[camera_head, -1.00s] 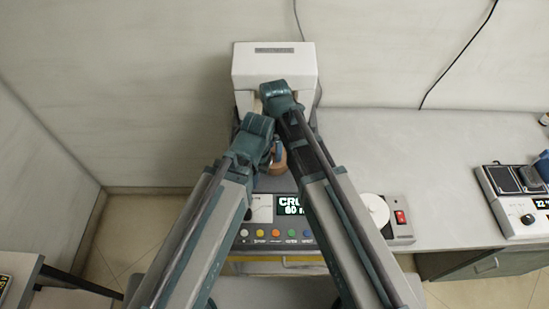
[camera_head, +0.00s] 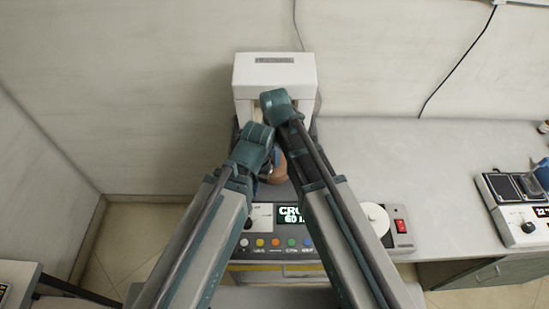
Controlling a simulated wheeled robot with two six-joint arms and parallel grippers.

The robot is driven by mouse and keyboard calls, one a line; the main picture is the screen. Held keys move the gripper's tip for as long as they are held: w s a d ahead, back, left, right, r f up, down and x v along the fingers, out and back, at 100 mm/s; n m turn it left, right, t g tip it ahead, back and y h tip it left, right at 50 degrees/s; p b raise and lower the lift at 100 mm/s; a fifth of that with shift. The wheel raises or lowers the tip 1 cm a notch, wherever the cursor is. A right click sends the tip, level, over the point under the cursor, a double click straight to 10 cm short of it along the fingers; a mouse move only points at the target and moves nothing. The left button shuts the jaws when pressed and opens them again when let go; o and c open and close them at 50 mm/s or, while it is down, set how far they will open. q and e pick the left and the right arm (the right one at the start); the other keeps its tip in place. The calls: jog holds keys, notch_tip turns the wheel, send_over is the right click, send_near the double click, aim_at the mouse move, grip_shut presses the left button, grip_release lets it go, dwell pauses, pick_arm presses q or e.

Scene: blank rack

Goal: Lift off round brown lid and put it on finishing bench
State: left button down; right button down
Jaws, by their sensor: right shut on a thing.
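A round brown thing (camera_head: 277,169), which looks like the lid, shows in the gap between my two arms, in front of the white machine (camera_head: 274,72). My arms cover much of it, so I cannot tell whether it is raised. My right gripper (camera_head: 275,148) is under its teal wrist and looks shut on the brown lid, though the contact is mostly hidden. My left gripper (camera_head: 264,168) is at the left side of the brown lid. Its fingers are mostly hidden behind its wrist, and I cannot tell whether they touch the lid.
A dark panel with a lit display (camera_head: 290,215) and several coloured buttons is in front of the machine. A white disc device (camera_head: 374,220) with a red switch stands to the right. The grey bench (camera_head: 420,160) is clear until a device with dark pads (camera_head: 515,200) at far right.

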notch_tip(320, 180, up, 10)
jog(key=p, duration=1)
notch_tip(320, 180, down, 5)
jog(key=b, duration=0.5)
jog(key=shift+r, duration=0.15)
jog(key=shift+d, duration=0.1)
